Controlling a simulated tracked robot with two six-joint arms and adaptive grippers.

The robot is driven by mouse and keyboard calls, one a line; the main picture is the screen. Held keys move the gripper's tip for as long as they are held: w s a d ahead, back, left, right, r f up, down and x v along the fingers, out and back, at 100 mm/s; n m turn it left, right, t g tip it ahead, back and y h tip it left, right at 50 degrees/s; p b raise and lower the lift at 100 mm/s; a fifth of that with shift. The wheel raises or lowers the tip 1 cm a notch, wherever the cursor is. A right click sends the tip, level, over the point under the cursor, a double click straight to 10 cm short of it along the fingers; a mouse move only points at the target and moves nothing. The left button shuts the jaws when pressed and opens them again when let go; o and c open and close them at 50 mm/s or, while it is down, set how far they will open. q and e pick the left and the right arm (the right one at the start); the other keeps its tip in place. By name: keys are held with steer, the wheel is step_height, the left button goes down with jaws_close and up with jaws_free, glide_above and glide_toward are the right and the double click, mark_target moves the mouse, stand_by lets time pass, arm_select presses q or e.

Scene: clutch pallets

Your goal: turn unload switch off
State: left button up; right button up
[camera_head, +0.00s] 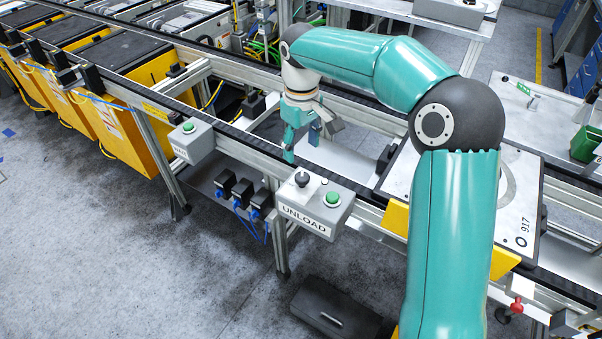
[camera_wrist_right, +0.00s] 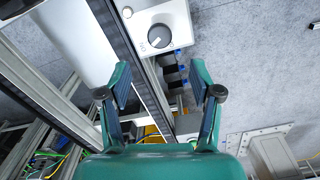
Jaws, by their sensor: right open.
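The grey UNLOAD box (camera_head: 315,211) is mounted on the near side of the conveyor rail. A black rotary switch (camera_head: 302,179) sits on its top left, beside a green button (camera_head: 333,198). My right gripper (camera_head: 301,148) is open and empty, pointing down above the rail, behind and above the switch and apart from it. In the right wrist view, the switch (camera_wrist_right: 158,36) shows on the box (camera_wrist_right: 177,14) beyond the open fingertips (camera_wrist_right: 160,70). My left gripper is out of view.
A second grey box (camera_head: 190,141) with a green button stands further left on the rail. Yellow bins (camera_head: 135,130) line the left. Open space lies above the UNLOAD box.

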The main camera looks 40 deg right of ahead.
mark_target(302, 176)
step_height(302, 176, down, 9)
steer(key=shift+s+f+p, duration=0.1)
steer(key=shift+f+p, duration=0.1)
steer(key=shift+p, duration=0.1)
steer(key=c, duration=1.1)
